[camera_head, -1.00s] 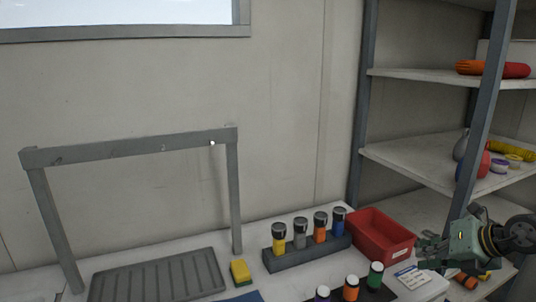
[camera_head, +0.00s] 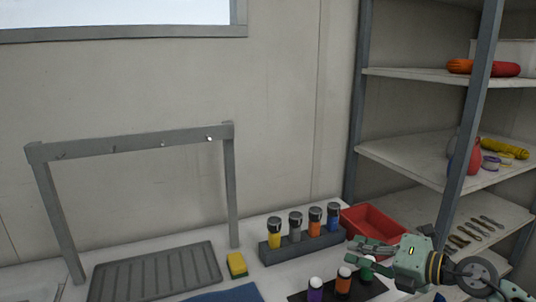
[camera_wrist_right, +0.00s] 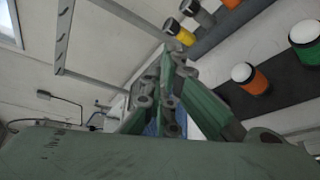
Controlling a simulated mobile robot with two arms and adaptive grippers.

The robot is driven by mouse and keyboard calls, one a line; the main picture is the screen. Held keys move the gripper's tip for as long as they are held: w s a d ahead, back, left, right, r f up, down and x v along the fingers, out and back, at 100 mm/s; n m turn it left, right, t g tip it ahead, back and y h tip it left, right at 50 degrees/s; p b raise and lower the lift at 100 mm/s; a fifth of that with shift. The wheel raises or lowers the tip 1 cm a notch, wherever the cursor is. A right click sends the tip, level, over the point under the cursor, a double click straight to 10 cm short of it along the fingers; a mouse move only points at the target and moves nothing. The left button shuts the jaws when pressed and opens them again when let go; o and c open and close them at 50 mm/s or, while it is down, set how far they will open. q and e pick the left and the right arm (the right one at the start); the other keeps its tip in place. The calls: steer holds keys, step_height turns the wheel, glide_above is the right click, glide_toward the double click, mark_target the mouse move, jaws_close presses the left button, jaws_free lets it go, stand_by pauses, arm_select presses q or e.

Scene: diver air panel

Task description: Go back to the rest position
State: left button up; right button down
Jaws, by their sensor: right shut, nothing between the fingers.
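My right gripper (camera_head: 372,247) comes in from the right in the head view, in front of the red bin (camera_head: 378,222) and above the bench. Its fingers are shut with nothing between them. In the right wrist view the closed fingers (camera_wrist_right: 172,55) point up the picture, with the bench and the bottles beyond. The gripper hides part of the green bottle (camera_head: 366,268) in the head view. My left gripper is not in view.
A grey block (camera_head: 290,251) holds several capped bottles. Purple and orange (camera_head: 343,285) bottles stand on a dark mat. A yellow sponge (camera_head: 237,265), ribbed tray (camera_head: 155,275) and grey frame (camera_head: 130,144) are at left. A shelf rack (camera_head: 466,140) stands at right.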

steer(key=s+a+r+m+t+y, duration=0.2)
steer(key=a+r+m+t, duration=0.15)
steer(key=a+m, duration=0.2)
steer(key=s+d+f+m+h, duration=0.4)
steer(key=f+m+h, duration=0.35)
steer(key=m, duration=0.25)
steer(key=s+d+f+m+h, duration=0.5)
steer(key=f+m+h, duration=0.25)
steer(key=m, duration=0.35)
steer(key=s+a+f+m+g+y, duration=0.1)
steer(key=s+a+f+g, duration=0.1)
steer(key=s+f+g, duration=0.45)
steer(key=s+a+f+m+g+y, duration=0.1)
steer(key=s+f, duration=0.3)
steer(key=s, duration=0.6)
steer(key=s+a+f+m+g, duration=0.25)
steer(key=s+f, duration=0.25)
steer(key=s, duration=0.3)
step_height(320, 180, down, 24)
steer(key=n+g, duration=0.1)
steer(key=g, duration=0.1)
steer(key=s+d+f, duration=0.2)
steer(key=s+f, duration=0.7)
steer(key=s+d+f+g, duration=0.1)
steer(key=s+d+f, duration=0.1)
steer(key=s+f, duration=0.7)
steer(key=shift+s, duration=0.25)
